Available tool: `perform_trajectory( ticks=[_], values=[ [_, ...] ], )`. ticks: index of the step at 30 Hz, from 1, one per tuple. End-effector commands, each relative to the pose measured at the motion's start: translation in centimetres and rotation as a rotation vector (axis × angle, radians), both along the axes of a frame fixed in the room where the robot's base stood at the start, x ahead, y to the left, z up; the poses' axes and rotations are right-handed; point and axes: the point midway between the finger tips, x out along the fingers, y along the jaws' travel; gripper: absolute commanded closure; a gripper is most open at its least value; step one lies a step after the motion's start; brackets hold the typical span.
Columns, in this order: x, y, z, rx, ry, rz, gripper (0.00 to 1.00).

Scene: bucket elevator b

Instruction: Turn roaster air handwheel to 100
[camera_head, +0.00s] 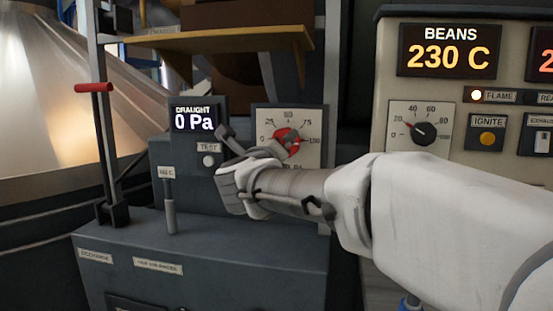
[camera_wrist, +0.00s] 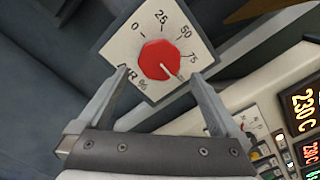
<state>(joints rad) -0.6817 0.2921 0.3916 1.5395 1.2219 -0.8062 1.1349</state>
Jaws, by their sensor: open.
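The red air handwheel (camera_head: 283,133) sits on a pale square dial plate (camera_head: 262,115) marked 0 to 100, partly hidden behind my gripper in the head view. In the wrist view the red handwheel (camera_wrist: 155,55) shows whole on its tilted plate marked AIR %. Its pale pointer line points down and right, past 75, toward the 100 end. The 100 mark is hidden there but shows in the head view. My gripper (camera_wrist: 158,74) is open, with one finger on either side of the wheel's lower part. I cannot tell whether either finger touches it.
A draught display (camera_head: 194,119) reading 0 Pa and a test button (camera_head: 208,160) are left of the dial. A lever (camera_head: 170,205) stands on the console below. A roaster panel with a beans display (camera_head: 449,50) reading 230 C is at right. A wooden shelf (camera_head: 215,41) hangs above.

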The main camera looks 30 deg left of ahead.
Motion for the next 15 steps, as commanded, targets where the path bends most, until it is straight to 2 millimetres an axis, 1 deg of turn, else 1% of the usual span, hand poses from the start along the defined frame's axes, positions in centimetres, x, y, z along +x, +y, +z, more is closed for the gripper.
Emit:
perform_trajectory(
  ticks=[1,3,9,12,15],
  values=[
    [-1.2,-0.3,0.2,-0.001,-0.001,0.002,0.0],
    [-2.6,-0.8,0.2,-0.001,-0.001,0.002,0.0],
    [-6.2,-1.9,0.1,0.0,-0.001,0.002,0.0],
    [-7.4,-2.3,0.1,0.001,0.0,0.002,0.0],
    [-8.0,-2.5,0.0,0.002,0.001,0.001,0.0]
  ],
)
